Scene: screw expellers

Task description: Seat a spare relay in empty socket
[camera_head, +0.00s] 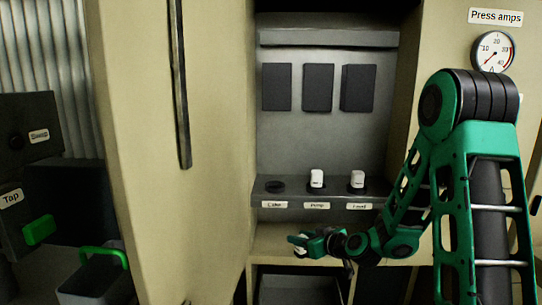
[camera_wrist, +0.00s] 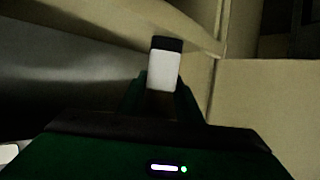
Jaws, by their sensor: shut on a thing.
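My gripper (camera_head: 299,242) is shut on a white relay with a dark end; the relay (camera_wrist: 164,70) shows between the fingers in the wrist view. In the head view the held relay is mostly hidden, with a little white showing. The gripper is in front of and below the socket ledge (camera_head: 335,194), apart from it. The empty socket (camera_head: 275,186) is a dark round recess at the ledge's left, above a label that seems to read Cake. Two white relays, the middle one (camera_head: 317,178) and the right one (camera_head: 357,180), stand upright in the other sockets.
The cabinet door (camera_head: 165,150) stands open at the left. Three dark blocks (camera_head: 318,88) hang on the back panel. A lower shelf edge (camera_head: 275,240) runs beneath the ledge. A gauge (camera_head: 494,52) is at the upper right. A green-handled bin (camera_head: 95,285) stands lower left.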

